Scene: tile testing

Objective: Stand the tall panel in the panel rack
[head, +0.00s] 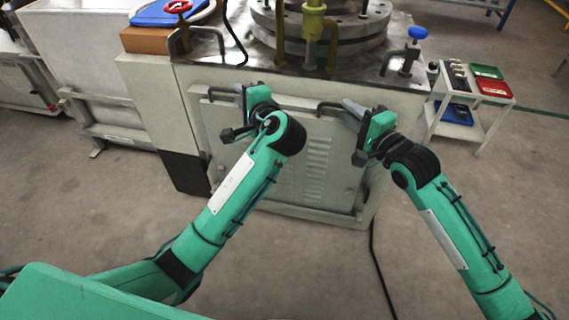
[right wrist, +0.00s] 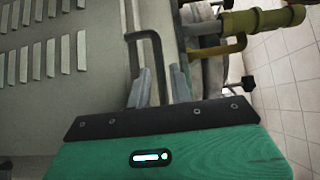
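The tall panel (head: 315,165) is a pale grey sheet with louvre slots and dark bar handles near its top. It stands upright against the front of the machine; the right wrist view shows its slots (right wrist: 45,60) at the left. My left gripper (head: 236,112) is near the left handle (head: 222,91); its finger gap cannot be made out. My right gripper (head: 350,112) is at the right handle (head: 332,106). In the right wrist view its fingers (right wrist: 159,88) are apart, with the handle bar (right wrist: 150,40) appearing between them. No panel rack is recognisable.
The machine (head: 165,100) has a metal top with a round flange (head: 330,40), yellow pipes and a blue-knobbed valve (head: 417,33). A white cart (head: 465,130) with red and green trays stands at right. A black cable (head: 375,260) lies on the open floor.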

